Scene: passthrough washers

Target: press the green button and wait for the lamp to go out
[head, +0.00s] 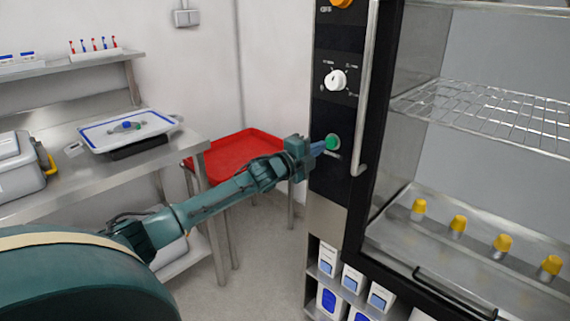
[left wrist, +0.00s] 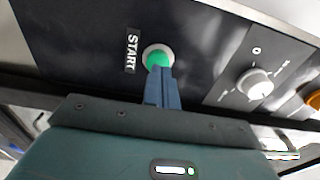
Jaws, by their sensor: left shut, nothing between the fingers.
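The green button (head: 332,141) sits on the black control panel of the washer (head: 333,110), below a white dial. It also shows in the left wrist view (left wrist: 158,59), beside the label START. My left gripper (head: 322,147) is shut and empty, its blue fingertips right at the button. In the left wrist view the fingertips (left wrist: 161,70) overlap the button's lower edge; whether they touch it I cannot tell. An orange piece (head: 342,3), perhaps the lamp, is cut off at the top of the panel; whether it is lit I cannot tell. My right gripper is not in view.
A vertical door handle (head: 366,90) stands close right of the button. Inside the washer are a wire rack (head: 490,115) and several yellow-capped items (head: 458,223). A red tray (head: 232,158) and a steel bench (head: 100,172) stand left.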

